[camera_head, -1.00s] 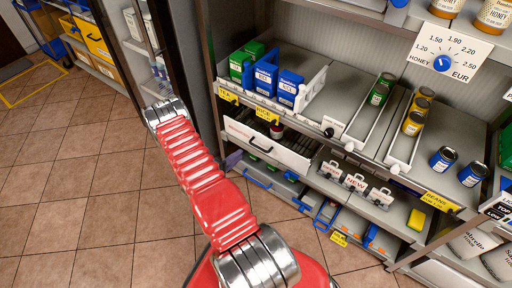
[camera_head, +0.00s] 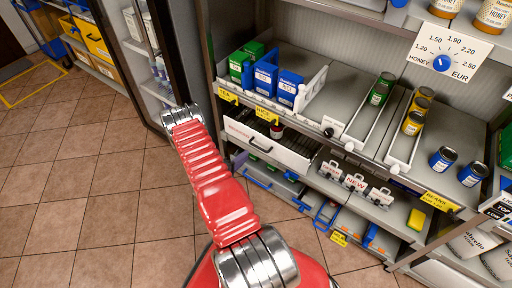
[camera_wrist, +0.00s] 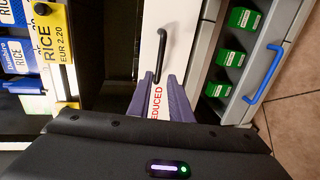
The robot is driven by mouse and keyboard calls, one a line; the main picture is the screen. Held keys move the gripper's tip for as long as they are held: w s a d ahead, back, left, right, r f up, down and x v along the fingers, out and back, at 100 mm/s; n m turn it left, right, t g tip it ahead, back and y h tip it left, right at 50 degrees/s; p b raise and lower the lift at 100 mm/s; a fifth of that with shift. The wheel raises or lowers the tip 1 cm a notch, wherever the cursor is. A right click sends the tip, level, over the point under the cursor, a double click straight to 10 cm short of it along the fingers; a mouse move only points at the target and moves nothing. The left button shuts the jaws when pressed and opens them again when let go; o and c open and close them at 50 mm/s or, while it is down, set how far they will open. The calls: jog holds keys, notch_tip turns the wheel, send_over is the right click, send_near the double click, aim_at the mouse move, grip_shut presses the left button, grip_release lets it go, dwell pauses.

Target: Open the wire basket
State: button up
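A white front panel with a black bar handle (camera_head: 261,145) sits under the rice and tea shelf in the head view; I take it as the wire basket's front, though no wire mesh is clear. In the wrist view the white panel (camera_wrist: 183,42) reads "REDUCED", and its black handle (camera_wrist: 160,52) points toward my gripper (camera_wrist: 158,80). My gripper's two purple fingers are apart, one on each side of the handle's near end. I cannot tell whether they touch the handle.
Below is a grey drawer with a blue handle (camera_wrist: 265,75) holding green boxes (camera_wrist: 232,57). Above, rice boxes (camera_head: 288,88) stand behind yellow price tags (camera_head: 267,113). A dark-framed cabinet (camera_head: 180,50) stands close left of my arm. The tiled floor (camera_head: 90,190) is clear.

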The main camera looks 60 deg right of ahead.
aim_at(256, 146)
jog(key=x, duration=1)
jog(key=shift+d, duration=0.2)
grip_shut()
